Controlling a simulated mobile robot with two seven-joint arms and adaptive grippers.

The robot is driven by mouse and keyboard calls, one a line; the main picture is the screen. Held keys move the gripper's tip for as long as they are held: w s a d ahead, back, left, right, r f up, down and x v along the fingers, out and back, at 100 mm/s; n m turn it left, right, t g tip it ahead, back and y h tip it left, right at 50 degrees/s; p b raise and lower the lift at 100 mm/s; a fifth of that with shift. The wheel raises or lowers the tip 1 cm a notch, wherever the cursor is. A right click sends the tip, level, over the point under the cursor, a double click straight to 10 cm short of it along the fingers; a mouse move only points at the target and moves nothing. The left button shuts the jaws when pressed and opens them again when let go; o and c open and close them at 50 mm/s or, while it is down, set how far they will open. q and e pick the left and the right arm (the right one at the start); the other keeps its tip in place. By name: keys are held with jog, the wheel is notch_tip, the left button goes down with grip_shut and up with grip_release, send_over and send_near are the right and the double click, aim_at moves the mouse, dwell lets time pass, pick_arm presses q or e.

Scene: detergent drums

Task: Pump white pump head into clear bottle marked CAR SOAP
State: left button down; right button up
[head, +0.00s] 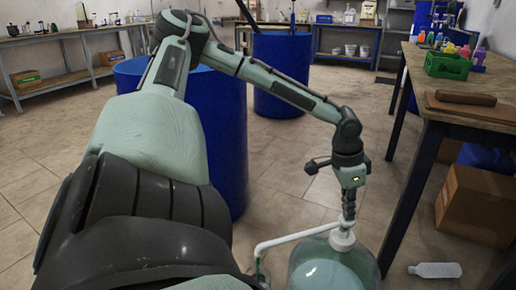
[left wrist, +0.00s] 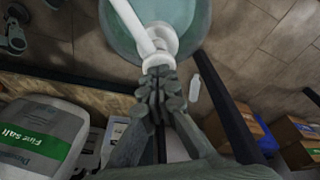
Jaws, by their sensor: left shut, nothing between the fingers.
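The white pump head (head: 342,239) tops a large round clear vessel (head: 335,268) of pale teal liquid at the bottom of the head view. Its white spout (head: 295,237) runs left and bends down over a small clear bottle (head: 259,271), mostly cut off and hidden by my arm; no marking is readable. My left gripper (head: 347,218) is shut and empty, pointing down at the top of the pump head. The left wrist view shows its closed fingertips (left wrist: 158,75) right at the pump head (left wrist: 159,42); contact cannot be told for sure.
Blue drums (head: 283,75) stand behind my arm. A workbench (head: 470,113) at the right holds a green crate (head: 447,65) and several small bottles. A white bottle (head: 435,270) lies on the floor below it, near cardboard boxes (head: 475,205). The middle floor is clear.

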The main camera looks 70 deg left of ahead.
pick_arm(q)
jog(key=shift+f, duration=0.5)
jog(key=shift+w+d+p+v, duration=0.1)
jog(key=shift+w+p+v, duration=0.1)
jog(key=shift+p+v, duration=0.7)
jog(key=shift+w+d+p+v, duration=0.1)
jog(key=shift+w+p+v, duration=0.05)
jog(key=shift+p+v, duration=0.75)
jog(key=shift+w+p+v, duration=0.2)
jog(key=shift+p+v, duration=0.45)
jog(key=shift+v, duration=0.5)
jog(key=shift+r, duration=0.15)
dwell(0.5)
